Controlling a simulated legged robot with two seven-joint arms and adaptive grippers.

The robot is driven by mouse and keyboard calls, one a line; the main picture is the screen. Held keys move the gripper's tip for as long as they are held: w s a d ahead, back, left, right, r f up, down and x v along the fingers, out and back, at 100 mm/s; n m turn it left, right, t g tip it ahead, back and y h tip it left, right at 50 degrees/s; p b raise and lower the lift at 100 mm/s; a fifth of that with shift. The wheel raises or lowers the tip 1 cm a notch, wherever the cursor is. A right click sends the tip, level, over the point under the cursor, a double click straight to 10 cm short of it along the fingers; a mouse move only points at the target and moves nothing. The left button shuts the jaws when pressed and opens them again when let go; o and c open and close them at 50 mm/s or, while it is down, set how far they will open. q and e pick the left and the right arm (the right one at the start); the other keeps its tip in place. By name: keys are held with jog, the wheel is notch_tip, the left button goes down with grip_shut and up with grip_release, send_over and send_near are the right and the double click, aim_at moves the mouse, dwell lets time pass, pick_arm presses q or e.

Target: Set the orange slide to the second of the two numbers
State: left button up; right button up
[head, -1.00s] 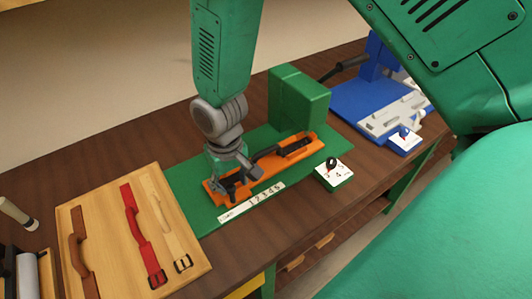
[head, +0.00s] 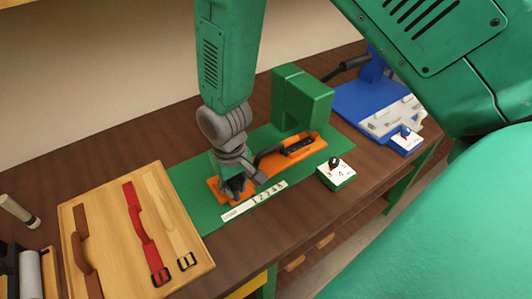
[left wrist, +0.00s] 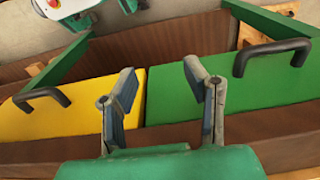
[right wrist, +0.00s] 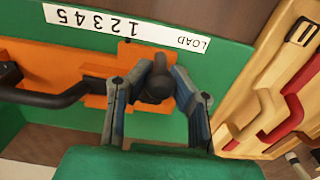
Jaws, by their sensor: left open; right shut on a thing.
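The orange slide fixture (head: 311,146) lies on a green base plate (head: 187,191). A white strip (head: 235,211) in front of it reads LOAD, 1, 2, 3, 4, 5; it also shows upside down in the right wrist view (right wrist: 85,20). My right gripper (head: 238,189) is low over the left end of the slide. In the right wrist view it (right wrist: 155,90) is shut on the slide's dark knob (right wrist: 157,73), which stands between LOAD and 1 along the strip. My left gripper (left wrist: 160,95) is open and empty, facing drawer fronts. I cannot read two target numbers.
A green block (head: 302,97) stands behind the slide. A green dial box (head: 337,172) with a numbered white top sits to its right. A blue fixture (head: 365,103) is at the back right. A wooden board (head: 110,200) with straps lies left.

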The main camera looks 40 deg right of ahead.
aim_at(248, 192)
jog(key=shift+w+a+r, duration=0.15)
jog(key=shift+a, duration=0.05)
jog(key=shift+d, duration=1.45)
jog(key=shift+s+d, duration=0.2)
jog(key=shift+d, duration=0.4)
pick_arm(q)
jog(key=shift+r, duration=0.3)
pick_arm(e)
jog(key=shift+a, duration=0.15)
pick_arm(q)
jog(key=shift+a+f, duration=0.1)
jog(key=shift+a, duration=0.1)
pick_arm(e)
jog(key=shift+a, duration=0.15)
